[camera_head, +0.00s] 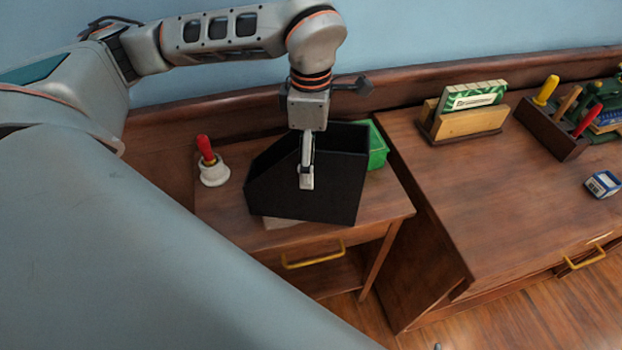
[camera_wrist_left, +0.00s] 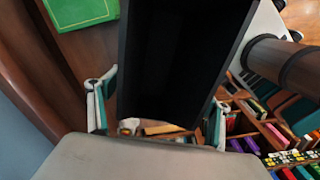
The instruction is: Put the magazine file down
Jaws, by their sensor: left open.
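The black magazine file (camera_head: 335,180) is on or just above the small wooden side table (camera_head: 225,205), with its open side showing. A pale flat thing (camera_head: 285,222) shows under its front edge; I cannot tell whether the file touches it. My left gripper (camera_head: 307,182) reaches down from above over the file and is open. In the left wrist view, the file (camera_wrist_left: 180,60) lies between the two spread fingers (camera_wrist_left: 158,110), and I see into its dark, empty-looking inside. I cannot tell whether either finger touches it. My right gripper is not in view.
A white bell with a red handle (camera_head: 212,168) stands left of the file. A green box (camera_head: 377,148) is close behind its right side. The wooden desk (camera_head: 440,180) at right carries a letter holder (camera_head: 465,122) and a tool rack (camera_head: 550,132). The table's front right corner is bare.

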